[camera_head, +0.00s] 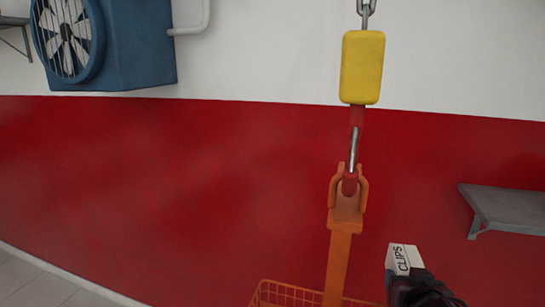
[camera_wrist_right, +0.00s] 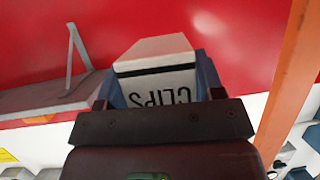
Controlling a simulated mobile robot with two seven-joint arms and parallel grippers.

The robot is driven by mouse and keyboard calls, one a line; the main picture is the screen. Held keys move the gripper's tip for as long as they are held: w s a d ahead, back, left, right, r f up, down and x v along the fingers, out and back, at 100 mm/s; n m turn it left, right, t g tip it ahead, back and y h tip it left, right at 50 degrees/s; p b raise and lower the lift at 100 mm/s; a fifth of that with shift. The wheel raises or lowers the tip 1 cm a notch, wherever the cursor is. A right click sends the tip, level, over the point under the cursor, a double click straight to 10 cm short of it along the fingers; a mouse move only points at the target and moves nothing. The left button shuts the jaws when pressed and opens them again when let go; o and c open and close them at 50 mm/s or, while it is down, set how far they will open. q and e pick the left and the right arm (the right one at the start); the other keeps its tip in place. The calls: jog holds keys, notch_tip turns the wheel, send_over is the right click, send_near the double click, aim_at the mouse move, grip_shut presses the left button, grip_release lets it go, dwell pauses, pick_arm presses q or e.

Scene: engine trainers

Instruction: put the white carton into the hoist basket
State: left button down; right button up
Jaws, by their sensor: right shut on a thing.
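The white carton (camera_head: 402,258), marked CLIPS, is at the lower right of the head view. My right gripper (camera_head: 404,272) is shut on it and holds it up, to the right of the orange basket hanger. In the right wrist view the carton (camera_wrist_right: 155,50) sits between the two fingers (camera_wrist_right: 158,80), its lettering upside down. The orange wire hoist basket (camera_head: 268,287) shows only its top rim at the bottom edge of the head view, left of and lower than the carton. Its inside is mostly cut off. My left gripper is not in view.
The basket's orange hanger (camera_head: 340,260) rises to a hook under a yellow hoist block (camera_head: 362,67) on a chain. The hanger also shows at right in the right wrist view (camera_wrist_right: 290,75). A grey shelf (camera_head: 505,208) is on the red wall; a blue fan unit (camera_head: 130,45) is upper left.

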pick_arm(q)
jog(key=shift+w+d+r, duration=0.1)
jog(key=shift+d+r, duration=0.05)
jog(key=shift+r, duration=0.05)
pick_arm(e)
jog(key=s+a+f+n+y, duration=0.2)
jog(key=s+a+f, duration=0.1)
jog(key=s+a, duration=0.3)
jog(key=shift+s+f+y, duration=0.3)
jog(key=shift+s+y, duration=0.1)
jog(key=shift+s, duration=0.2)
